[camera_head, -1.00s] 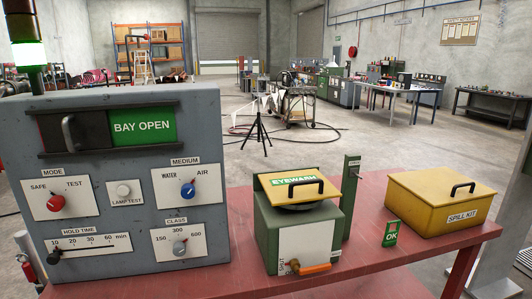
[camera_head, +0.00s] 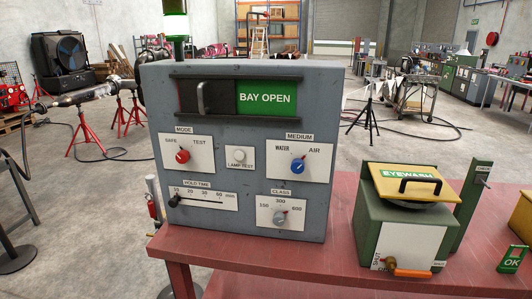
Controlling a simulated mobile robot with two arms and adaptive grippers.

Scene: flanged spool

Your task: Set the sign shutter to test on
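The sign shutter (camera_head: 205,98) is a dark sliding panel with a grey upright handle, set in rails near the top of a grey control box (camera_head: 240,221). It stands at the left of its slot, and the green "BAY OPEN" sign (camera_head: 267,97) shows to its right. Below are a red MODE knob (camera_head: 183,156) marked SAFE and TEST, a white LAMP TEST button (camera_head: 238,156), a blue MEDIUM knob (camera_head: 297,166), a grey CLASS knob (camera_head: 281,218) and a black HOLD TIME slider (camera_head: 174,201) at its left end. Neither gripper is in view.
The box stands on a red table (camera_head: 345,275). To its right are a green eyewash box (camera_head: 399,219) with a yellow lid, a green OK tag (camera_head: 512,259) and part of a yellow case (camera_head: 522,215). Red stands holding a pipe are on the floor behind, left.

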